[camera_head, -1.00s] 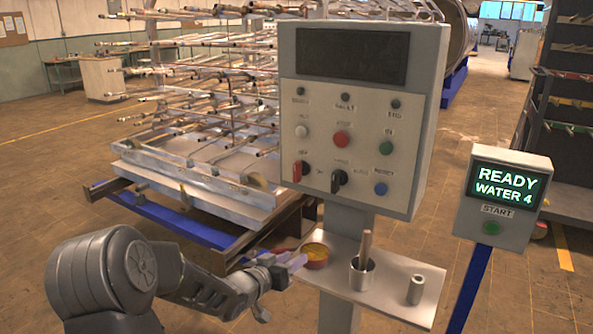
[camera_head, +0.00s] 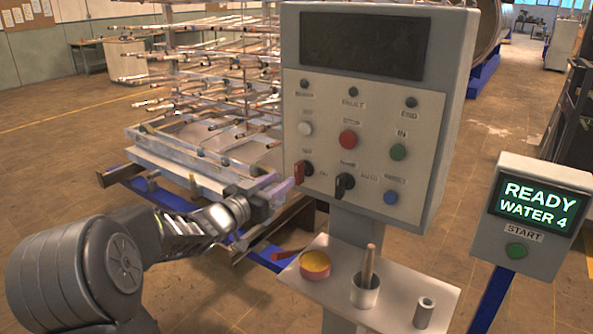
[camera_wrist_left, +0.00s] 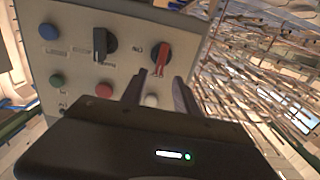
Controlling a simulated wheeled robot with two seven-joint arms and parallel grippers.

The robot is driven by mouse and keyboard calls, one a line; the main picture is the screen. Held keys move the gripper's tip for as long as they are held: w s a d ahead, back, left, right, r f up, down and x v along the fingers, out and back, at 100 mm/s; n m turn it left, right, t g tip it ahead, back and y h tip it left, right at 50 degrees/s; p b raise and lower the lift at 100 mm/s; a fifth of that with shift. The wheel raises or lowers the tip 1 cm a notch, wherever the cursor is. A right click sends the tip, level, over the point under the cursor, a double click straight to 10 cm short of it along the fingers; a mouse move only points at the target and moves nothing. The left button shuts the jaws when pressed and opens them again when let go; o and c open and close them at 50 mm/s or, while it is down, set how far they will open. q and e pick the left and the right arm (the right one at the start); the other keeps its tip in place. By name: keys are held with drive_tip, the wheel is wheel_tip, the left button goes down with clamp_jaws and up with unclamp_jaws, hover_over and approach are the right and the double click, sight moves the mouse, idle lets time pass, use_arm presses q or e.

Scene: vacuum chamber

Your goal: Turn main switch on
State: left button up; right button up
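The control panel (camera_head: 368,130) stands upright in the head view. The main switch, taken to be the red rotary knob (camera_head: 299,173), is at its lower left, and its handle looks roughly upright. It also shows in the left wrist view (camera_wrist_left: 163,60), just beyond my fingertips. My left gripper (camera_head: 284,187) is just left of and slightly below the red knob. In the left wrist view my left gripper (camera_wrist_left: 160,80) has its two fingers apart with nothing between them, pointing at the red knob. I cannot tell whether they touch it. My right gripper is not in view.
A black rotary knob (camera_head: 344,185) sits right of the red one, with coloured buttons above. A shelf (camera_head: 395,300) below holds a yellow-topped tin (camera_head: 315,264), a cup and a small cylinder. A START box (camera_head: 528,217) stands right. A rack of rods (camera_head: 215,100) is behind.

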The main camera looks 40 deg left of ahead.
sight(296, 170)
use_arm(q)
drive_tip(key=w+p, duration=0.1)
drive_tip(key=w, duration=0.6)
drive_tip(key=shift+w, duration=0.2)
drive_tip(key=shift+c, duration=0.4)
clamp_jaws()
